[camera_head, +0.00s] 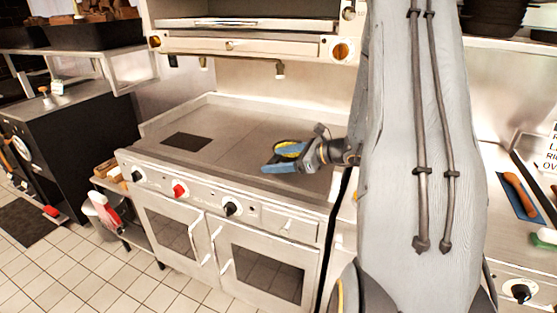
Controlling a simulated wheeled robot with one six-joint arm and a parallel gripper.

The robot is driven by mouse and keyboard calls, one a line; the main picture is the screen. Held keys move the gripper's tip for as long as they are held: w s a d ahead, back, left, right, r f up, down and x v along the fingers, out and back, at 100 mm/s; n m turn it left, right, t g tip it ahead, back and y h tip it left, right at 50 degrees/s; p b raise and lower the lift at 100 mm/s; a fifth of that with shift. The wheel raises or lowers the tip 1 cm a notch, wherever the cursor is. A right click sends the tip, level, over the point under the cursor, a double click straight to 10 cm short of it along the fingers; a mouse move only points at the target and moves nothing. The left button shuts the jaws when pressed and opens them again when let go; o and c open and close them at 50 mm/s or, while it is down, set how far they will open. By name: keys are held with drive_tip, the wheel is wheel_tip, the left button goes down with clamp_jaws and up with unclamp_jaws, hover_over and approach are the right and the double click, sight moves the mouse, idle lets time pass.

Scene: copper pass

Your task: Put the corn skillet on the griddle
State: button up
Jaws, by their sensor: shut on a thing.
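The corn skillet (291,149), a small dark pan with yellow contents, is over the right part of the griddle (232,127). My gripper (282,166), with blue fingers, reaches in from the right and is shut on the skillet. The fingers and wrist hide part of the skillet, and its handle cannot be made out. I cannot tell whether the skillet touches the griddle surface or hangs just above it.
A dark square plate (187,142) lies on the griddle's left part. A broiler (245,45) overhangs the back. The griddle's middle is clear. My arm blocks much of the right.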

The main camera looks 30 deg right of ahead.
drive_tip(key=shift+f, duration=0.25)
drive_tip(key=shift+f, duration=0.15)
drive_tip(key=o, duration=2)
